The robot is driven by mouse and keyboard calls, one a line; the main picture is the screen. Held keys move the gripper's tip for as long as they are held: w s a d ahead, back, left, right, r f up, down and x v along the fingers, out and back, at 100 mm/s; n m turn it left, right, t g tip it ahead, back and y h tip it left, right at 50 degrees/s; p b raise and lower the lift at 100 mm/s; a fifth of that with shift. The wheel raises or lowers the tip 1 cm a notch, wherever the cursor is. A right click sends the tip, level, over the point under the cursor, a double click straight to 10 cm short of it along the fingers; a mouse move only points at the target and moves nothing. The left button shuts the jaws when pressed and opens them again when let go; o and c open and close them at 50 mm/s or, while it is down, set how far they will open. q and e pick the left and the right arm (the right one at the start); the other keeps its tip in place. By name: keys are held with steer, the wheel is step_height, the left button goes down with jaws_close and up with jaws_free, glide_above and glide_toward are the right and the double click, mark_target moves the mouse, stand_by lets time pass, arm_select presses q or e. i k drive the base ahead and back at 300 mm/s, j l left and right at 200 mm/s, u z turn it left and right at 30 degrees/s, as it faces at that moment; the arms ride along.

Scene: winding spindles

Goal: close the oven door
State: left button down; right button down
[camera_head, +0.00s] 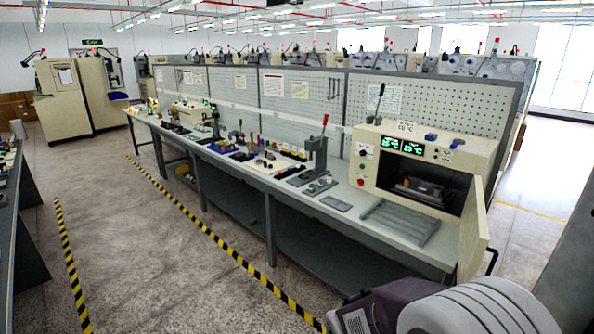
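The beige oven (367,171) stands at the right end of the long bench, with lit green displays on its front panel. Its door (473,232) is open, swung out past the bench's front edge at the right, with a dark handle (492,262) on its outer side. The oven's dark cavity is exposed, and a dark item with an orange-brown part (420,188) sits inside. Neither of my grippers shows in the head view, so their position relative to the door cannot be told.
A grey slatted rack (400,222) lies on the bench (345,222) in front of the oven. A small press with a red-tipped lever (318,155) and several small parts stand farther left. The floor between the yellow-black stripes (205,232) is clear.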

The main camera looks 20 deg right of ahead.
mark_target(474, 236)
steer(key=i+z, duration=0.2)
steer(key=z, duration=0.25)
steer(key=i+z, duration=0.2)
steer(key=z, duration=0.3)
steer(key=i+j+z, duration=0.1)
steer(key=z, duration=0.35)
steer(key=i+j+z, duration=0.2)
steer(key=z, duration=0.3)
steer(key=i+j+z, duration=0.1)
steer(key=j+z, duration=0.15)
steer(key=z, duration=0.2)
steer(key=i+j+z, duration=0.25)
steer(key=z, duration=0.2)
steer(key=i+j+z, duration=0.15)
steer(key=j+z, duration=0.35)
steer(key=i+j+z, duration=0.15)
steer(key=j+z, duration=1.25)
steer(key=i+l, duration=0.05)
steer(key=l, duration=0.05)
